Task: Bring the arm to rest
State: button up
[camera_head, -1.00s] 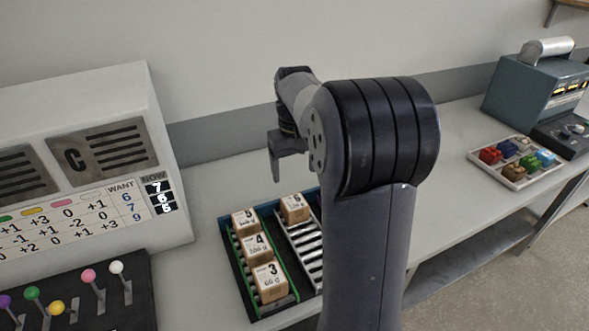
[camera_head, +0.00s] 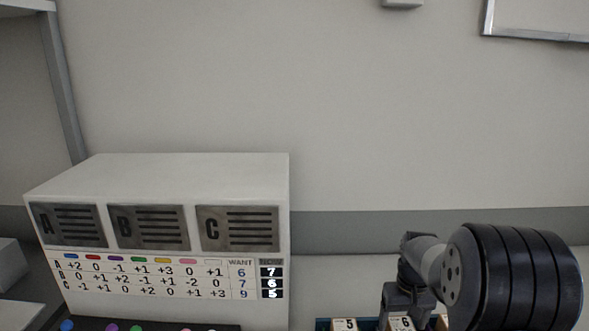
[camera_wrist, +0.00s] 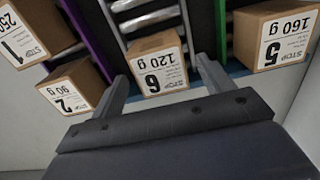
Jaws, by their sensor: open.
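My arm stands at the lower right of the head view, bent, with my gripper (camera_head: 402,300) pointing down over the boxes. In the wrist view my gripper (camera_wrist: 163,78) is open and empty. Its two fingers show to either side of the box marked 6, 120 g (camera_wrist: 158,68). I cannot tell how far the fingers are from that box. In the head view box 6 (camera_head: 401,323) shows just below the gripper.
Box 5 (camera_wrist: 273,36) sits to the right in the wrist view; box 1 (camera_wrist: 25,35) and box 2 (camera_wrist: 75,87) sit left. The white machine (camera_head: 160,175) with panels A, B, C stands left in the head view.

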jog(key=shift+r, duration=0.8)
